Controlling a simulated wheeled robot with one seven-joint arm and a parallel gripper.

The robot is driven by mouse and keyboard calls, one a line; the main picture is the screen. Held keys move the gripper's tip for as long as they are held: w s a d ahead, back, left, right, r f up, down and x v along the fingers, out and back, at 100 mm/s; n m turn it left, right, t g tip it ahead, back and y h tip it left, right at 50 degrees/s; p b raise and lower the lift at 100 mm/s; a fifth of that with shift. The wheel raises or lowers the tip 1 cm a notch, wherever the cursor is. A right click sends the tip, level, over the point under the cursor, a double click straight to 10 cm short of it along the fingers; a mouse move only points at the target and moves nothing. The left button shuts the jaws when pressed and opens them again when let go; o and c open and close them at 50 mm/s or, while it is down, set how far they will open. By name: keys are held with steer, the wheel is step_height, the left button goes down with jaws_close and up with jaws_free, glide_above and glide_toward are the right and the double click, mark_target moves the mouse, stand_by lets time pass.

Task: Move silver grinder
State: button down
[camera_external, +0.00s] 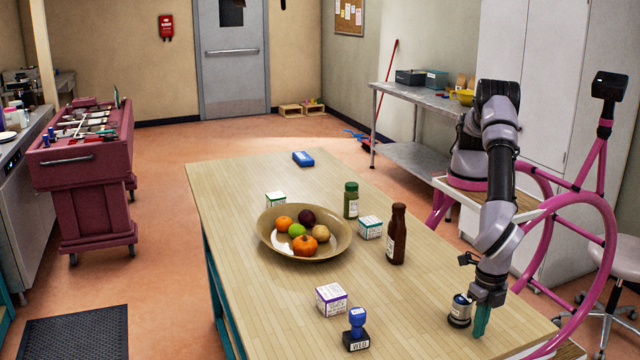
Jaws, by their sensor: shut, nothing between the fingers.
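A small silver and dark cylinder (460,311), which looks like the silver grinder, stands upright near the right front edge of the wooden table (250,210). My gripper (481,322) points down just to the right of it, with its teal fingers low near the tabletop. The fingers are shut with nothing between them. Whether they touch the cylinder's side is hard to tell. The gripper's body overlaps the upper right of the cylinder in this view.
A blue-handled stamp (357,330) and a white-purple box (331,299) stand left of the grinder. A brown bottle (396,235), a green jar (351,200), a white-green box (370,228) and a fruit bowl (335,246) are farther back. Bare tabletop lies between the stamp and grinder.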

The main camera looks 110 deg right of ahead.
mark_target(422, 285)
steer(key=shift+d+r, duration=0.15)
steer(key=shift+d, duration=1.15)
steer(key=d, duration=2)
steer(key=shift+d, duration=0.3)
